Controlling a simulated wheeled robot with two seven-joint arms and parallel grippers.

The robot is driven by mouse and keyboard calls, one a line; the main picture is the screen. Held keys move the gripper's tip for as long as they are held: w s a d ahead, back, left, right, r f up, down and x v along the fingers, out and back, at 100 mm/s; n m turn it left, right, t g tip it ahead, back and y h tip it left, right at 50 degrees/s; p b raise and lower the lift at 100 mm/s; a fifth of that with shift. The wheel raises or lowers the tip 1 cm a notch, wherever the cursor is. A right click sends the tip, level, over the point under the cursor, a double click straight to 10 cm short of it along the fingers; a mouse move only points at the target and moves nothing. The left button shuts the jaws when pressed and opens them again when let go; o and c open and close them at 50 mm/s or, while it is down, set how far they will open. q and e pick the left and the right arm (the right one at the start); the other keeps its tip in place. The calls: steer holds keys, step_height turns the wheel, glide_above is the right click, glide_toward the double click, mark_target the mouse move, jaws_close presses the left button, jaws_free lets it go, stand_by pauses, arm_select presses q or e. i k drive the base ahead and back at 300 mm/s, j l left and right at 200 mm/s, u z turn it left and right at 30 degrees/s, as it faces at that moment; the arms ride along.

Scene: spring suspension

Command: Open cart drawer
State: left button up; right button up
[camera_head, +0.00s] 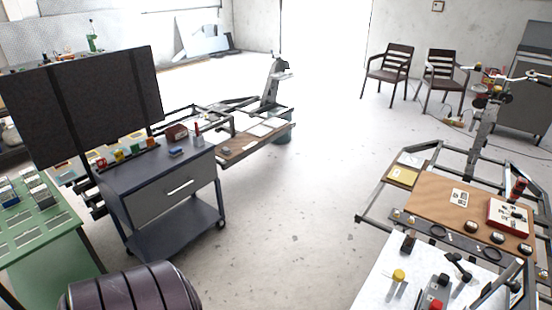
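The cart (118,177) is dark blue-grey and stands on casters left of the middle. Its single drawer (150,205) has a grey front with a pale bar handle (180,187). The drawer front looks flush with the cart body, so the drawer appears shut. The drawer's inside is hidden. Neither of my grippers shows in the head view.
A green table (75,255) stands left of the cart, and a dark panel (85,100) rises behind it. A dark ribbed rounded shape (130,292) fills the bottom left. A white table (375,285) stands lower right. The floor (275,220) right of the cart is clear.

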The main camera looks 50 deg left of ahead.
mark_target(143, 205)
steer(key=u, duration=2.45)
steer(key=i+u, duration=0.15)
steer(key=i, duration=0.9)
